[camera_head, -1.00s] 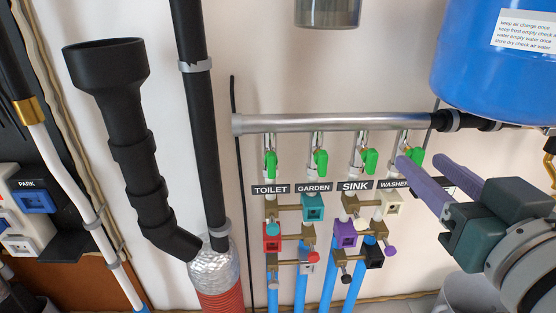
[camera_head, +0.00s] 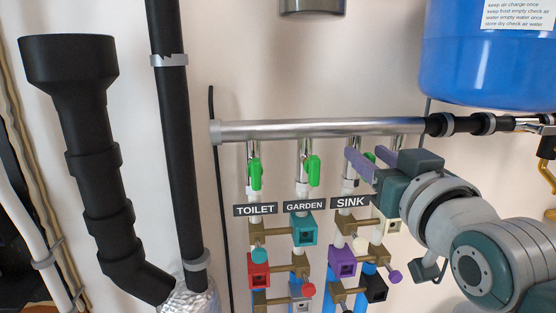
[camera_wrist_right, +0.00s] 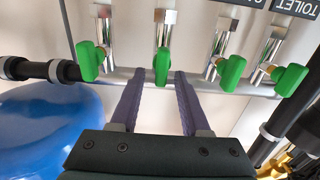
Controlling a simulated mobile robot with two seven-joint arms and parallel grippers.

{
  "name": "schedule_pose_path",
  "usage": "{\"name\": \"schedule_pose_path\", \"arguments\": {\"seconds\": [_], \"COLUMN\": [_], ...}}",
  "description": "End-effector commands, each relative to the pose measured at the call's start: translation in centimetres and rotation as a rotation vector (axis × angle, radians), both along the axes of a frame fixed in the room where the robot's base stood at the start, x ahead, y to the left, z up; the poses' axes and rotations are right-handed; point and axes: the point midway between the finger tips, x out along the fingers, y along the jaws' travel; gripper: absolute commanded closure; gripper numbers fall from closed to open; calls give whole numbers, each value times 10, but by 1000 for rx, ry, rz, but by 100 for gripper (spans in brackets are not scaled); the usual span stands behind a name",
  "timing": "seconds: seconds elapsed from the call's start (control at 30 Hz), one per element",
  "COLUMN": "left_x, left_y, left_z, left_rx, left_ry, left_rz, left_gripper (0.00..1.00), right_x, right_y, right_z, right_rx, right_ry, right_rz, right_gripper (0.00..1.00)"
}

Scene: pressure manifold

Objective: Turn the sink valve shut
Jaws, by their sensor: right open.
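The sink valve's green handle (camera_head: 369,157) is on the metal drop pipe above the SINK label (camera_head: 350,203), partly hidden by my right gripper (camera_head: 364,155). In the right wrist view, which is upside down, the sink handle (camera_wrist_right: 162,65) lies between or just beyond the two purple fingertips of my right gripper (camera_wrist_right: 158,76). The fingers are apart, with a gap on each side of the handle; contact cannot be seen. The handle runs along its pipe. My left gripper is not in view.
Green garden (camera_head: 313,170) and toilet (camera_head: 255,172) handles hang to the left under the manifold pipe (camera_head: 300,129). The washer handle (camera_wrist_right: 90,60) is close beside in the wrist view. A blue tank (camera_head: 480,65) is at upper right. Coloured fittings sit below the labels.

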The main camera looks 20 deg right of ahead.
Motion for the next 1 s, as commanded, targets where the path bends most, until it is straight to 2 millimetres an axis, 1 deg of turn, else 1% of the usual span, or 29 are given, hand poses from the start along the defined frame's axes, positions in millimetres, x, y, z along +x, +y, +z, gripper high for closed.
{"name": "schedule_pose_path", "arguments": {"seconds": [0.1, 0.33, 0.73, 0.77, 1.0], "left_x": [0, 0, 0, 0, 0], "left_y": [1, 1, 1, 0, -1], "left_z": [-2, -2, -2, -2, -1], "left_rx": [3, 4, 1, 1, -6], "left_ry": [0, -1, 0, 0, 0], "left_rz": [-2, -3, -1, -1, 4], "left_gripper": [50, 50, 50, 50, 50], "right_x": [4, 4, 4, 4, 4], "right_y": [-1, -1, -1, -1, -1], "right_z": [0, 0, 0, 0, 0], "right_rx": [0, 0, 0, 0, 0], "right_ry": [1, 1, 1, 1, 1], "right_rz": [0, 0, 0, 0, 0], "right_gripper": [54, 54, 99, 100, 100]}}
